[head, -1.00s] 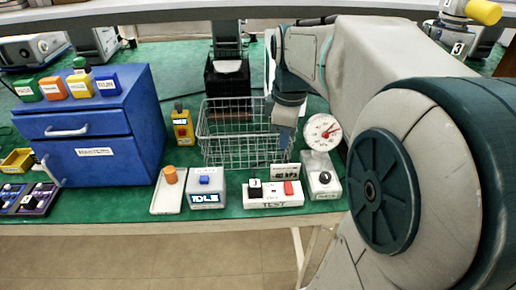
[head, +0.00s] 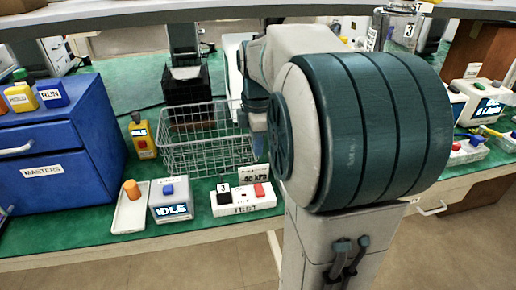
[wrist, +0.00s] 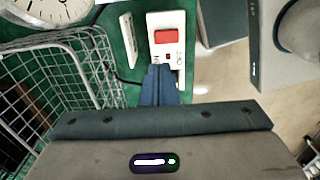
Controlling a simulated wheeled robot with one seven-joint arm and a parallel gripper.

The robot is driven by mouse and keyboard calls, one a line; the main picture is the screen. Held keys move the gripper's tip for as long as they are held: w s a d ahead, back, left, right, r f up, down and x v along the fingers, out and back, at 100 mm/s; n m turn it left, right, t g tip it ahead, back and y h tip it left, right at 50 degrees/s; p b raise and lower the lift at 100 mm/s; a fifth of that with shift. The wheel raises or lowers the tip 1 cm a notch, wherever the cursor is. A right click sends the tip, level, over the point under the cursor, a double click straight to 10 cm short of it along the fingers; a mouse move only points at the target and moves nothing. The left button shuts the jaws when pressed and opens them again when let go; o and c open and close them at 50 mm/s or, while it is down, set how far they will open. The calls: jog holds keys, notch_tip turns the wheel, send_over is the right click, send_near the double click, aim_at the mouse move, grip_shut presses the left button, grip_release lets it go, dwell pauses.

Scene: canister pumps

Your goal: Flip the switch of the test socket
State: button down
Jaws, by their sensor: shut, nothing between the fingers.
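The test socket (head: 228,209) is a white strip marked TEST at the bench's front edge. A black plug (head: 224,197) marked 3 stands at its left end, and its red switch (head: 259,190) is at the right end. In the wrist view the socket (wrist: 181,48) lies beyond the fingers, with the red switch (wrist: 166,37) in plain sight. My gripper (wrist: 158,68) is shut and empty, its tips over the socket, a little short of the switch. I cannot tell their height above it. The fingers hide the socket's nearer part.
A wire basket (head: 205,165) stands behind the socket. A small kPa sign (head: 258,178) stands between them. An IDLE box (head: 172,212) and a tray with an orange knob (head: 130,219) are left of the socket. A dial gauge (wrist: 40,14) shows at the wrist view's top left.

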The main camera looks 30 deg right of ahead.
aim_at(258, 187)
notch_tip(258, 187, down, 11)
jog(key=shift+f+b, duration=0.1)
jog(key=shift+b, duration=0.85)
jog(key=shift+w+a+p, duration=0.1)
jog(key=shift+p, duration=0.25)
jog(key=shift+d+f, duration=0.15)
jog(key=shift+d, duration=0.1)
jog(key=shift+a, duration=0.1)
jog(key=shift+s, duration=0.2)
jog(key=shift+s+a+r, duration=0.25)
jog(key=shift+s, duration=0.3)
jog(key=shift+r, duration=0.1)
